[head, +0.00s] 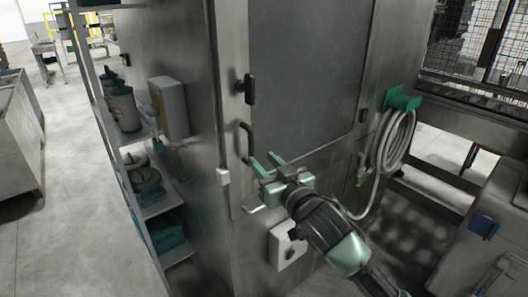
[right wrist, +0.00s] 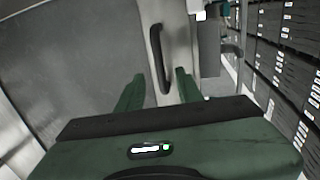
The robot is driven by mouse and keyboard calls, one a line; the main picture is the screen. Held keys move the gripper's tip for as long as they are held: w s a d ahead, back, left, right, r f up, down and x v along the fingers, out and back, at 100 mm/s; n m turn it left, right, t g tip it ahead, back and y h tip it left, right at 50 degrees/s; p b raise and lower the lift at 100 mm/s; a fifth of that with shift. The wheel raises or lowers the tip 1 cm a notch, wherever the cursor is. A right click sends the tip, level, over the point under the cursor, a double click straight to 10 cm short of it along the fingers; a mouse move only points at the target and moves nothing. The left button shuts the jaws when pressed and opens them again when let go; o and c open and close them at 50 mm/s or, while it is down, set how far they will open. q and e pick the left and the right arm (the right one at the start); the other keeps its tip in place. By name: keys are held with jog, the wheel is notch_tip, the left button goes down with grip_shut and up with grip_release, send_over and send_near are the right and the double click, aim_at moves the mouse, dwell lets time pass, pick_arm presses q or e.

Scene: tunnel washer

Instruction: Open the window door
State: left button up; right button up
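The window door (head: 302,65) is a large grey pane in the metal cabinet's front. It looks closed, and it also fills the left of the right wrist view (right wrist: 75,60). A black bar handle (head: 246,143) is on its left side; it stands upright in the right wrist view (right wrist: 158,58). My right gripper (head: 264,161) has green fingers, spread apart and empty, close to the handle's lower end. In the wrist view the handle's lower end lies between the finger lines (right wrist: 158,90); I cannot tell if it is between the fingers in depth. My left gripper is not in view.
A black latch or hinge (head: 249,89) is above the handle. A coiled hose (head: 394,143) hangs from a green holder (head: 402,99) on the right. Shelves (head: 160,203) with containers stand left of the cabinet. A white box (head: 286,246) is low on the cabinet front.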

aim_at(252, 150)
jog(key=p+x, duration=0.1)
jog(key=x, duration=0.6)
jog(key=shift+w+a+p, duration=0.1)
jog(key=shift+p, duration=0.3)
jog(key=shift+w+a, duration=0.1)
jog(key=shift+w, duration=0.3)
grip_shut()
jog(key=shift+f, duration=0.1)
dwell(0.5)
